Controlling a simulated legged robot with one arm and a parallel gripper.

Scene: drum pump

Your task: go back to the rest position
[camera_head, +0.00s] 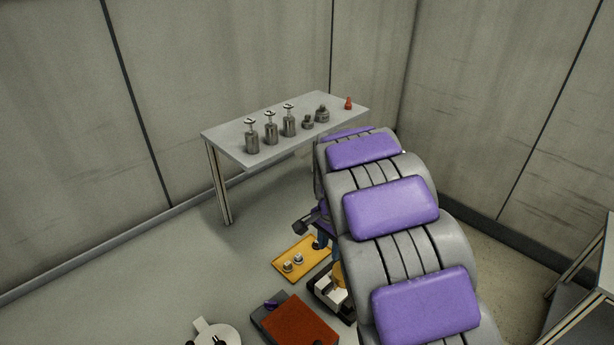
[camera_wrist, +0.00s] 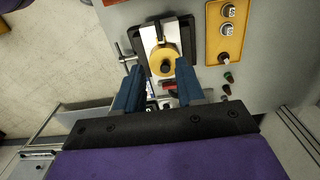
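My gripper (camera_wrist: 160,68) is open in the wrist view, its two blue fingers apart with nothing seen held between them. Beyond the fingertips, a yellow round part (camera_wrist: 158,54) with a dark knob sits on a white block (camera_wrist: 149,33) in a black tray (camera_wrist: 186,44). I cannot tell the exact gap between fingers and part. In the head view my arm covers most of the gripper; a bit of blue finger shows above the yellow part (camera_head: 339,272) and the white block (camera_head: 330,290).
A yellow tray (camera_head: 288,254) with small round pieces lies beside the black tray. A red-brown box (camera_head: 300,322) is nearer. A grey table (camera_head: 222,135) along the back wall holds several metal weights (camera_head: 270,133) and a small red item (camera_head: 348,103). Another table (camera_head: 606,262) stands at the right edge.

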